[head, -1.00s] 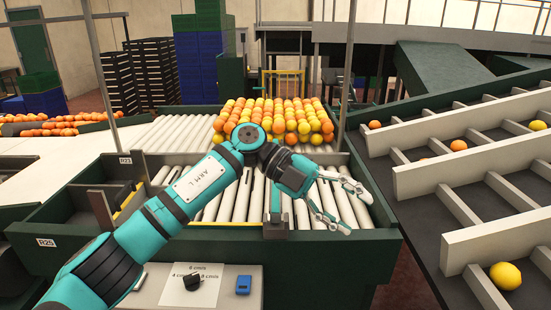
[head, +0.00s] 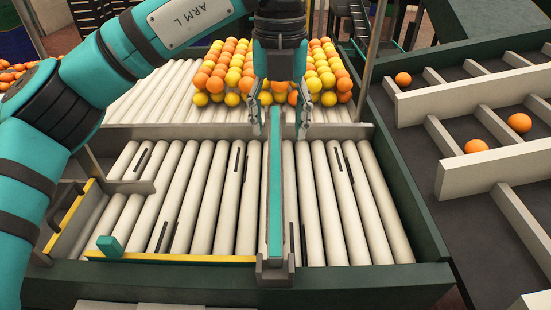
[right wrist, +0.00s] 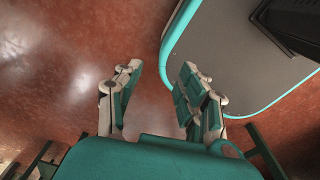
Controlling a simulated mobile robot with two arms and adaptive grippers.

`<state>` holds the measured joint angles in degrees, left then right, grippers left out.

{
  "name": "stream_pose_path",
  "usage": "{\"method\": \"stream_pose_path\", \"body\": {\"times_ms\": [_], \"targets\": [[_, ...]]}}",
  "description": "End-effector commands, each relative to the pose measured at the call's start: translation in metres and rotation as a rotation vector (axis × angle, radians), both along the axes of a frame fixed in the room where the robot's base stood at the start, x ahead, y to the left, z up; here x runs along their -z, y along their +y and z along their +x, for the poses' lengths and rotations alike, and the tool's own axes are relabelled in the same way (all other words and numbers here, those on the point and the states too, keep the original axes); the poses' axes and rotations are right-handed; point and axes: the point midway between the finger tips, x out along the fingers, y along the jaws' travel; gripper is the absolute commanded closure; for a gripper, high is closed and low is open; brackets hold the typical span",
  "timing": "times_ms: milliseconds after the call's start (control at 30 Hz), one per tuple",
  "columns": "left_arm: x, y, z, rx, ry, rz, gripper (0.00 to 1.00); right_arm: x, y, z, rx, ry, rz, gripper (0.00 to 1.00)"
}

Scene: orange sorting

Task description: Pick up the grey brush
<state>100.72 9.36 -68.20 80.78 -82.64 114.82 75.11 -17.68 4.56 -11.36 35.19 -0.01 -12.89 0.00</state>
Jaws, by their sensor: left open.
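I cannot make out a grey brush in either view. My left gripper (head: 279,132) points down in the middle of the head view, open, with one finger on each side of the far end of a long teal bar (head: 275,190). I cannot tell whether the fingers touch the bar. The bar runs along the middle of the roller table (head: 340,262) and has a grey bracket (head: 275,268) at its near end. In the right wrist view my right gripper (right wrist: 160,68) is open and empty above a reddish floor.
Orange and yellow fruit (head: 222,72) lies in rows behind the table's crossbar. A yellow strip (head: 180,257) with a teal block (head: 110,245) runs along the near left. A dark sloped rack (head: 470,75) with pale dividers holds oranges (head: 519,122) at right.

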Motion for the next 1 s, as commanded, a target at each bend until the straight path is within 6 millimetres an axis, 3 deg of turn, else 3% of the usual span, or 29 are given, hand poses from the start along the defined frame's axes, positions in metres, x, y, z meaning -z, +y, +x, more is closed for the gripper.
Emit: {"method": "stream_pose_path", "body": {"times_ms": [300, 533, 767, 1000], "targets": [[0.064, 0.000, 0.000, 0.001, 0.005, -0.002, 0.50, -0.025, -0.001, 0.006, -0.002, -0.012, -0.001, 0.60], [0.084, 0.000, 0.000, 0.000, 0.001, -0.003, 0.50, -0.031, 0.000, 0.018, -0.003, -0.030, 0.001, 0.60], [0.109, 0.006, 0.006, 0.000, 0.007, -0.002, 0.50, -0.057, 0.000, 0.015, -0.003, -0.025, 0.001, 0.60], [0.135, 0.005, 0.007, 0.001, 0.002, -0.003, 0.50, -0.062, 0.000, 0.011, -0.003, -0.018, 0.002, 0.60]]}}
